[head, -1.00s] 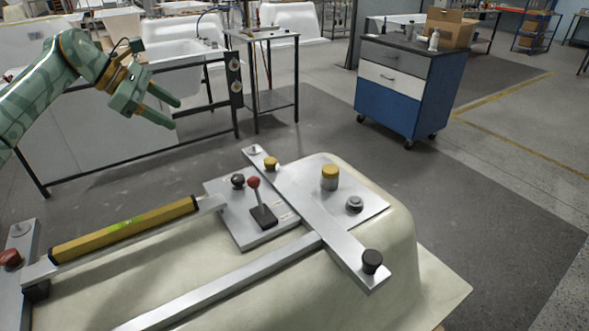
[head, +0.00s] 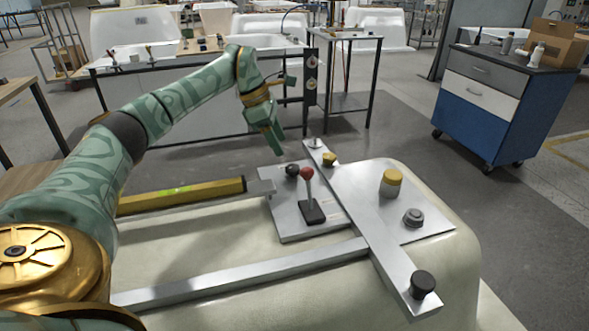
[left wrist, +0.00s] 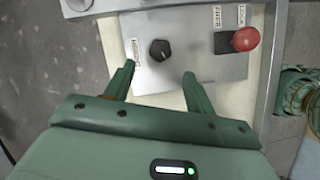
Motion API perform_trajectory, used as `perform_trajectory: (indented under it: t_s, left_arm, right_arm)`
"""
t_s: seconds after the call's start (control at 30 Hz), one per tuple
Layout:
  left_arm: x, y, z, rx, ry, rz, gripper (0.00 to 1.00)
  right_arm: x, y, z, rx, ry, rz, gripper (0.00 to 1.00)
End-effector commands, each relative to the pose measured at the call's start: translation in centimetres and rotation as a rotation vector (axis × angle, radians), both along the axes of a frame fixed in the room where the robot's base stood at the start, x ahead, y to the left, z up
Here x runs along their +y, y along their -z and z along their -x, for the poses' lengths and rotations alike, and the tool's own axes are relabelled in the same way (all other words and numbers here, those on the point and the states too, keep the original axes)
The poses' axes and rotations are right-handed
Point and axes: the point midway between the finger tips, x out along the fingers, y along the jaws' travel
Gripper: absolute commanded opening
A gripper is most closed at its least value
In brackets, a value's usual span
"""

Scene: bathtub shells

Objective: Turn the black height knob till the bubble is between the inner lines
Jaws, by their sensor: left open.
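A black knob (head: 292,170) sits on the metal plate (head: 285,228), left of the red-ball lever (head: 307,174). My left gripper (head: 276,148) is above and behind the knob, pointing down. In the left wrist view its fingers (left wrist: 160,72) are apart, with the knob ahead between them and not touched. The yellow level (head: 190,194) has a green vial (head: 177,190); the bubble and lines are too small to make out. My right gripper is out of view.
A cross bar (head: 362,225) with a black end knob (head: 423,284) and a yellow knob (head: 329,159) lies over the pale tub shell (head: 330,295). A yellow-topped post (head: 391,183) and grey knob (head: 413,217) stand to the right. A blue cabinet (head: 487,128) stands behind.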

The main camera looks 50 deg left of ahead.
Motion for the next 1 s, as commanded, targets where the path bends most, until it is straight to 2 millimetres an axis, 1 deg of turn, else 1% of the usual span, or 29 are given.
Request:
perform_trajectory:
  t_s: [0.03, 0.1, 0.2, 0.3, 0.43, 0.73, 0.77, 0.8, 0.87, 0.9, 1.0]
  left_arm:
    - [-0.4, 2.1, -0.4, 0.007, 0.002, 0.000, 0.55]
    - [-0.9, 3.5, -0.8, 0.007, 0.003, 0.001, 0.55]
    - [-1.4, 5.1, -1.3, 0.005, 0.002, 0.002, 0.55]
    - [-1.8, 6.2, -1.7, 0.002, 0.002, 0.001, 0.55]
    - [-2.1, 6.9, -1.9, 0.000, 0.001, 0.001, 0.55]
    - [-2.2, 6.9, -2.0, -0.003, 0.001, 0.001, 0.55]
    - [-2.2, 6.9, -2.0, -0.003, 0.001, 0.001, 0.50]
    - [-2.2, 6.9, -2.0, -0.003, 0.001, 0.001, 0.38]
    - [-2.2, 6.9, -2.0, -0.003, 0.001, 0.000, 0.22]
    - [-2.2, 6.9, -2.0, -0.002, 0.001, 0.001, 0.11]
    - [-2.2, 6.9, -2.0, -0.003, 0.001, 0.000, 0.10]
  right_arm:
    - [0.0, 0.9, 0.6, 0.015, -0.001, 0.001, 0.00]
    - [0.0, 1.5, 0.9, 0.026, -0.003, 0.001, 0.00]
    - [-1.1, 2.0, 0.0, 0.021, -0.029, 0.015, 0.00]
    - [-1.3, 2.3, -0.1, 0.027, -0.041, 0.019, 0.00]
    - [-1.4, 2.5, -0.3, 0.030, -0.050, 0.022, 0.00]
    - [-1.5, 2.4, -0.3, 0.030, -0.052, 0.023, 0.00]
    - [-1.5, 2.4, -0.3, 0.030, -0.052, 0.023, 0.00]
    - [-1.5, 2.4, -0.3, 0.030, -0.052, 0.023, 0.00]
    - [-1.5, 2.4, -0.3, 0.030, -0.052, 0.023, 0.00]
    - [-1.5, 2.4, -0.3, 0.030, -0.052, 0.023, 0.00]
    - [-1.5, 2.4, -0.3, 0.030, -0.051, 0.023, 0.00]
